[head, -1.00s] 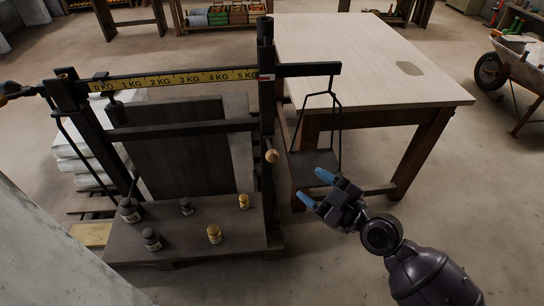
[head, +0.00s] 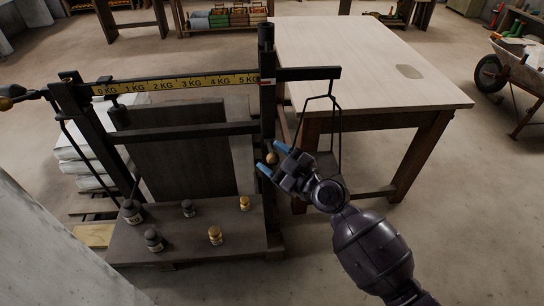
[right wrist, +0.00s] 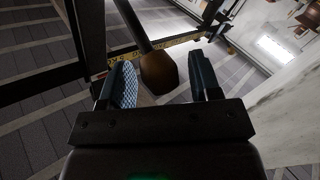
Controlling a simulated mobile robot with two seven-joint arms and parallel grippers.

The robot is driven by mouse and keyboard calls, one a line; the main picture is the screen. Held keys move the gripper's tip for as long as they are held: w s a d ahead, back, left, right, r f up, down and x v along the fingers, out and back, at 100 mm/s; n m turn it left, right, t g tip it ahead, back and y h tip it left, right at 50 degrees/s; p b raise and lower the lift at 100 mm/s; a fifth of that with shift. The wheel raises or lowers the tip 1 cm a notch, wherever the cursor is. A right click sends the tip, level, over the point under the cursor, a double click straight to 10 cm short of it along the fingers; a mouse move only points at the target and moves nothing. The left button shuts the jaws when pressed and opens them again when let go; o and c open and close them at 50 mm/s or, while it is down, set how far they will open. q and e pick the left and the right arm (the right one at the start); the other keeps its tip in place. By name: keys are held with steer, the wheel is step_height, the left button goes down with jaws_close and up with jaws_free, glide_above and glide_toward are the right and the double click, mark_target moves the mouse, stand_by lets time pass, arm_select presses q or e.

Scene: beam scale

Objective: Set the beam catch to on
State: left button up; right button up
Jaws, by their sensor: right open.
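The beam scale has a dark frame with a yellow graduated beam (head: 180,85) across its top. The catch shows as a round wooden knob (head: 272,158) on the right post (head: 267,110). My right gripper (head: 272,160) is open at the knob, its blue fingertips to either side of it in the picture. In the right wrist view the brown knob (right wrist: 158,72) sits between the two open fingers (right wrist: 162,82), with a dark rod behind it. I cannot tell whether the fingers touch it.
Several dark and brass weights (head: 215,235) stand on the scale's platform (head: 185,240). A wire hanger (head: 335,120) hangs from the beam's right end. A wooden table (head: 370,60) stands behind right. A wheelbarrow (head: 515,75) is at far right. The floor at front right is clear.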

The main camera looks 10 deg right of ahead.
steer(key=shift+w+a, duration=0.2)
